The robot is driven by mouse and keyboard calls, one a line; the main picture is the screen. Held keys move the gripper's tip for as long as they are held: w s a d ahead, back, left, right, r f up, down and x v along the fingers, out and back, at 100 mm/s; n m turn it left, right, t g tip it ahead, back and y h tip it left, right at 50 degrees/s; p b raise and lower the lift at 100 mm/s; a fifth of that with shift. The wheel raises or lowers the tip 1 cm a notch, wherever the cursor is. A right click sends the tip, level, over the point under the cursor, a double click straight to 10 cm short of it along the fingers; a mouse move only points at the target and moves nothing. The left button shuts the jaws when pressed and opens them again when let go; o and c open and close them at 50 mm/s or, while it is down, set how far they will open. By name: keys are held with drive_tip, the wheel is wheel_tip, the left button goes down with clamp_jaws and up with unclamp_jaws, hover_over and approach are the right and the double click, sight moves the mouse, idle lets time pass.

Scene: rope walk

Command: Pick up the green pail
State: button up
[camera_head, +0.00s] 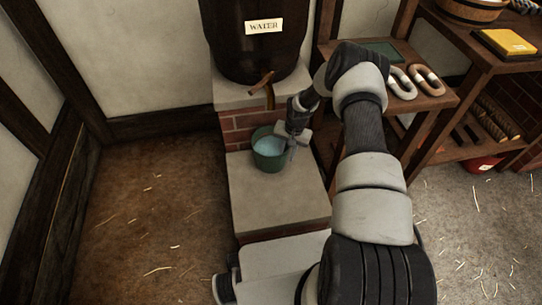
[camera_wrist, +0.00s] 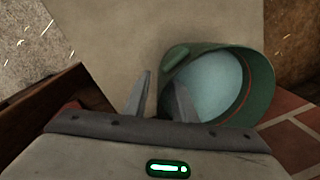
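The green pail (camera_head: 259,160) stands upright on the stone ledge below the tap, with pale bluish water in it. In the wrist view the green pail (camera_wrist: 262,92) is at the right, and a small green tab shows on its rim. My gripper (camera_head: 289,150) is at the pail's right side in the head view. In the wrist view my gripper (camera_wrist: 160,95) has its two fingers apart, with nothing seen held. One finger overlaps the pail's near left edge and the other is outside it. I cannot tell whether either finger touches the pail.
A dark water barrel (camera_head: 257,55) with a tap (camera_head: 262,83) stands above the pail on brickwork. The stone ledge (camera_head: 275,200) is bare in front. A wooden shelf (camera_head: 430,101) with shackle-like links is at the right, close to my arm. The left floor has only straw bits.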

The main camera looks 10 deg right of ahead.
clamp_jaws()
drive_tip(key=shift+r, duration=0.1)
idle(1.2)
